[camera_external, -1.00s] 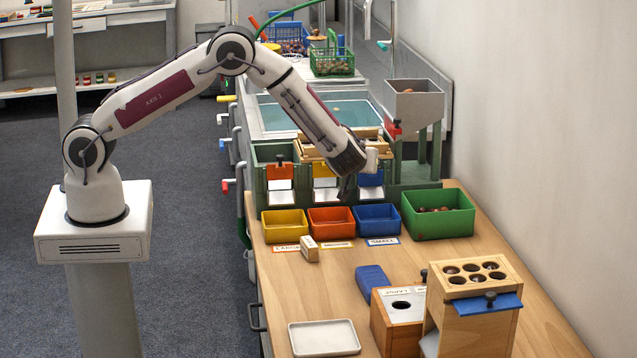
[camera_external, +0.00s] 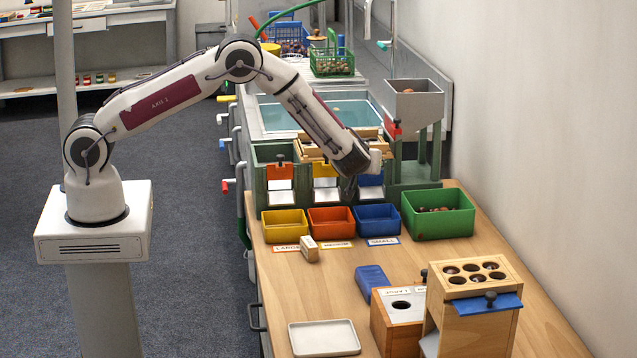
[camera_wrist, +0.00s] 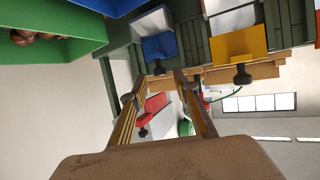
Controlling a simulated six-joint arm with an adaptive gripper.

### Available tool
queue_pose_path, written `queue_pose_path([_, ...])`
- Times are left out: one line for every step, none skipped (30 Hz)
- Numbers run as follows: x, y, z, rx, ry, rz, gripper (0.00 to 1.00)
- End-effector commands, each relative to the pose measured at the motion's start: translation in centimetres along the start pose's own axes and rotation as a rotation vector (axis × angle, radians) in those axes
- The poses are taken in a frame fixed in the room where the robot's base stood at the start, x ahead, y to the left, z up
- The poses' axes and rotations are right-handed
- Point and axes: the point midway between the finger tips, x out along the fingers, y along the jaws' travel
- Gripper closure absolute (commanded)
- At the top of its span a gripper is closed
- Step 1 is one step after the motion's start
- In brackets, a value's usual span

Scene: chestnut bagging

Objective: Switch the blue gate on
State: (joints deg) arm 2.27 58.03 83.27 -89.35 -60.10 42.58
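The blue gate (camera_external: 371,179) is at the right end of the row of gates on the green sorting machine. My gripper (camera_external: 349,187) hangs in front of its left side and partly hides it. In the wrist view, which looks upside down, the blue gate (camera_wrist: 160,46) is at the upper middle with a dark knob (camera_wrist: 158,68) at its edge. My gripper's dark fingers are small in the external view, and I cannot tell whether they are open or touch the gate.
The yellow gate (camera_external: 324,170) and orange gate (camera_external: 280,171) are to the left. Yellow (camera_external: 284,228), orange (camera_external: 331,225) and blue (camera_external: 377,222) bins stand below. A green bin (camera_external: 438,226) is to the right. A wooden frame (camera_external: 313,152) lies above the gates.

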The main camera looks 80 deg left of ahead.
Motion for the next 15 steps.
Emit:
queue_pose_path([0.6, 0.0, 0.0, -0.001, 0.001, 0.0, 0.7])
queue_pose_path([0.8, 0.0, 0.0, -0.001, 0.001, 0.0, 0.7])
queue_pose_path([1.2, 0.0, 0.0, 0.0, 0.001, -0.001, 0.7])
queue_pose_path([1.4, 0.0, 0.0, 0.0, 0.0, -0.001, 0.7])
queue_pose_path([1.6, 0.0, 0.0, 0.0, 0.0, -0.001, 0.7])
queue_pose_path([1.8, 0.0, 0.0, 0.0, 0.0, 0.0, 0.7])
queue_pose_path([1.9, 0.0, 0.0, 0.0, 0.0, 0.0, 0.7])
queue_pose_path([2.0, 0.0, 0.0, 0.0, 0.0, 0.0, 0.7])
queue_pose_path([2.1, 0.0, 0.0, 0.0, 0.0, 0.001, 0.7])
queue_pose_path([2.1, 0.0, 0.0, 0.0, 0.0, 0.001, 0.7])
queue_pose_path([2.1, 0.0, 0.0, 0.0, 0.0, 0.001, 0.7])
queue_pose_path([2.1, 0.1, 0.0, 0.0, 0.0, 0.001, 0.7])
queue_pose_path([2.1, 0.1, 0.0, 0.0, 0.0, 0.001, 0.7])
queue_pose_path([2.1, 0.1, 0.0, 0.0, 0.0, 0.001, 0.7])
queue_pose_path([2.1, 0.0, 0.0, 0.0, 0.0, 0.001, 0.7])
